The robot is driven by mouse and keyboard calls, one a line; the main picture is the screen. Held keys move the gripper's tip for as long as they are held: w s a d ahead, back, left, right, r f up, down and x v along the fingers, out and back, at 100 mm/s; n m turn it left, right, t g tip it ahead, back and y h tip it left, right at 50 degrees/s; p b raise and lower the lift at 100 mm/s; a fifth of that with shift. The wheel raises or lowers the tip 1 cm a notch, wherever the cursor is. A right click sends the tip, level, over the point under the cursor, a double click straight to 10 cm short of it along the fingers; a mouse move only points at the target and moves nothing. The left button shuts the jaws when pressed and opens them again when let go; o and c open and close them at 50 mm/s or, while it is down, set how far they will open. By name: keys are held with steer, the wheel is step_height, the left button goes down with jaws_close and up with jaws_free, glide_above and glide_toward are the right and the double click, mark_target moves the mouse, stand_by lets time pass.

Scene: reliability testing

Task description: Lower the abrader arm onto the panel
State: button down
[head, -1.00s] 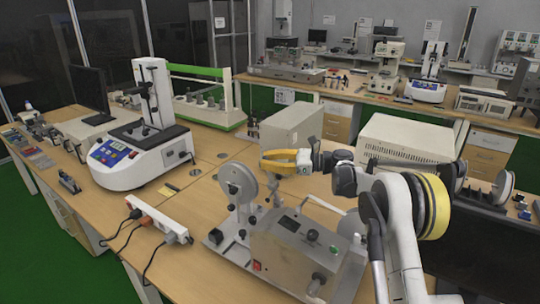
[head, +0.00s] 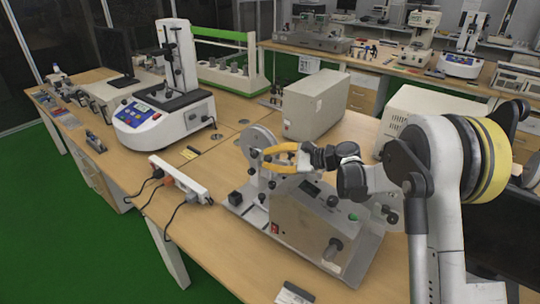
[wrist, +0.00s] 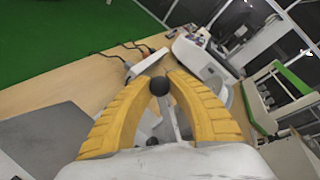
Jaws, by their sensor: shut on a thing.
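The abrader (head: 300,222) is a grey metal machine on the front bench, with a box body, knobs and a pale upright disc (head: 258,140) at its left. My gripper (head: 268,158) has yellow fingers and is at the machine's upper left, beside the disc. In the wrist view the fingers (wrist: 159,80) close around a black ball knob (wrist: 159,86) on a thin metal rod, the abrader arm (wrist: 172,122). The knob shows between the fingertips. My fingers hide part of the arm in the head view. I cannot make out the panel clearly.
A white power strip (head: 180,178) with plugged cables lies left of the abrader. A white and grey tester (head: 165,115) stands farther left. A beige box (head: 315,105) stands behind the gripper. Bare bench (head: 225,165) shows between the tester and the abrader.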

steer(key=shift+d, duration=0.1)
steer(key=c, duration=1.2)
jaws_free()
steer(key=shift+c, duration=0.2)
steer(key=v, duration=1.2)
steer(key=shift+w, duration=0.1)
